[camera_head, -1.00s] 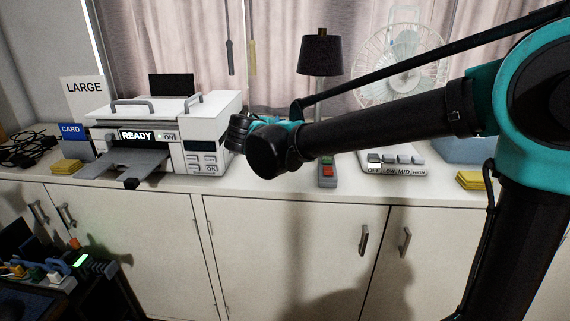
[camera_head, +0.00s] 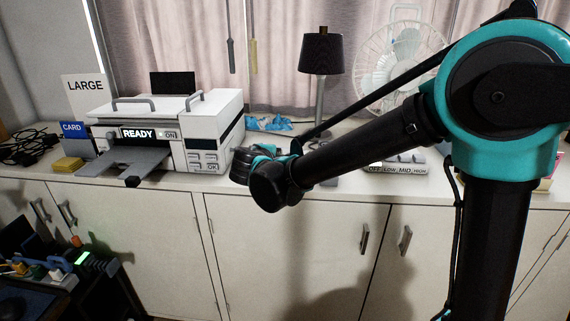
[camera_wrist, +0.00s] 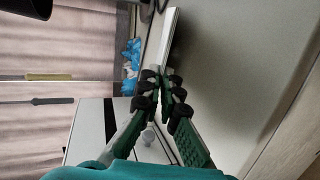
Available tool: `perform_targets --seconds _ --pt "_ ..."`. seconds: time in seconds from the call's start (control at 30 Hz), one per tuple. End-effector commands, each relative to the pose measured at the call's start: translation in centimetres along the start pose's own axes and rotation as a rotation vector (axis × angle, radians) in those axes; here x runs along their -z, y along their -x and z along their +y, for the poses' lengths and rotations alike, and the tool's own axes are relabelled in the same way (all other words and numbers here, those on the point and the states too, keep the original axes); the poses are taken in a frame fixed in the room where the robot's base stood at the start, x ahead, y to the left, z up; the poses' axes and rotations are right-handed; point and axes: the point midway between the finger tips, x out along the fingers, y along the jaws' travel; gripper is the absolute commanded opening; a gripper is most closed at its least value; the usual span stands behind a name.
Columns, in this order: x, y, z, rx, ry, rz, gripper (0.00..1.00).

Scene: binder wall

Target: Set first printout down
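In the wrist view my gripper (camera_wrist: 162,84) has its green fingers with black pads brought together on a thin white sheet, the printout (camera_wrist: 166,38). The printout is seen nearly edge-on and sticks out beyond the fingertips, over the pale countertop (camera_wrist: 225,80). I cannot tell whether it touches the counter. In the head view my arm hides the fingertips and the printout, just right of the printer. The white printer (camera_head: 205,115) reads READY, and its grey output tray (camera_head: 128,161) looks empty. The printer also shows in the wrist view (camera_wrist: 95,130).
A blue crumpled item (camera_head: 268,123) lies behind my wrist. A dark-shaded lamp (camera_head: 320,55) and a fan (camera_head: 400,65) stand at the back. Yellow pads (camera_head: 68,164), a CARD sign (camera_head: 73,129) and a LARGE sign (camera_head: 85,88) are left. The counter's front edge is close to my wrist.

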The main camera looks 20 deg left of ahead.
Motion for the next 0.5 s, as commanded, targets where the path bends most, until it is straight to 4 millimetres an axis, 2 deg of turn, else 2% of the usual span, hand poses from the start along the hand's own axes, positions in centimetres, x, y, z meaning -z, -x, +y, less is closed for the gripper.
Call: perform_targets --seconds 0.07,0.1,0.2,0.5 --pt "0.0 0.0 0.02 0.0 0.0 0.0 0.0" --pt "0.0 0.0 0.01 0.0 0.0 0.0 0.08" --pt "-0.01 0.01 0.01 0.0 0.0 0.0 0.19" --pt "0.0 0.15 0.02 0.0 0.0 0.0 0.19"
